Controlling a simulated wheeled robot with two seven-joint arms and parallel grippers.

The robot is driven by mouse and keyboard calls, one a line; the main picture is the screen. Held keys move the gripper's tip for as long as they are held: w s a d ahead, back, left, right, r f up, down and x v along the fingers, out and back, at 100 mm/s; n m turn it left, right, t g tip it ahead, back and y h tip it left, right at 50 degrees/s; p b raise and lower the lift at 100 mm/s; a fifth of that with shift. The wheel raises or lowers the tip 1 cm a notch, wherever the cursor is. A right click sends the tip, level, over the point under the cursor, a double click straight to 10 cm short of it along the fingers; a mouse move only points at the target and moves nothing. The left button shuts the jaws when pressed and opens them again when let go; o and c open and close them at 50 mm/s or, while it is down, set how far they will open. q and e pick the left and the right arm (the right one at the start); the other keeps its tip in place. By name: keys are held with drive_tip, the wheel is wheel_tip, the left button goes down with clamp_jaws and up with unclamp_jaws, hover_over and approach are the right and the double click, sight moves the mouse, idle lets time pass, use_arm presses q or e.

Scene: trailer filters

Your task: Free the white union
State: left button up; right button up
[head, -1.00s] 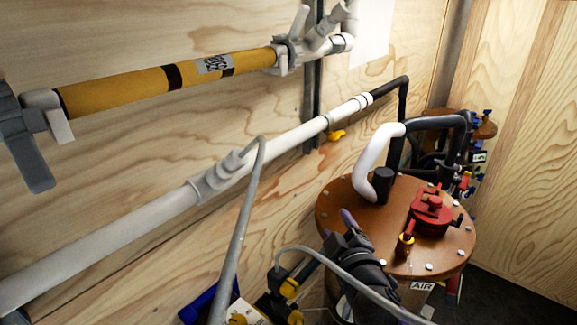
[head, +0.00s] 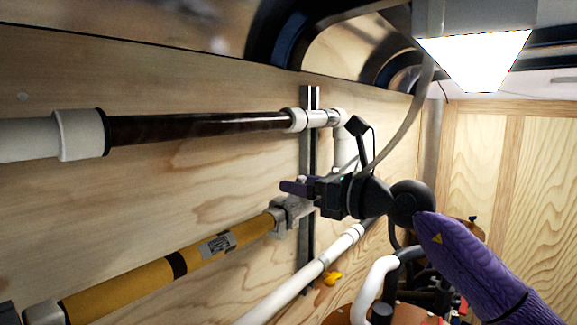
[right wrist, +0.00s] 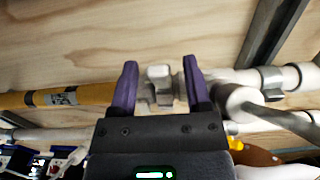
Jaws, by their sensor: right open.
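The white union (head: 288,212) is the pale fitting at the right end of the yellow filter tube (head: 165,276), on the wooden wall. In the right wrist view the union (right wrist: 160,88) shows between my purple fingers, with a blocky pale lever facing me. My right gripper (head: 298,188) is open at the union in the head view and partly covers it. In the right wrist view its fingers (right wrist: 160,80) stand apart on either side of the lever. I cannot tell whether they touch it. My left gripper is not in view.
A dark pipe (head: 200,127) with white end fittings runs above the yellow tube. A white pipe (head: 300,290) with a yellow valve handle (head: 332,279) runs below. A metal strut (head: 309,240) stands behind the union. A lit lamp (head: 478,55) hangs upper right.

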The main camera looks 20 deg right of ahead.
drive_tip(key=shift+p+x, duration=0.4)
drive_tip(key=shift+x, duration=1)
clamp_jaws()
idle(0.4)
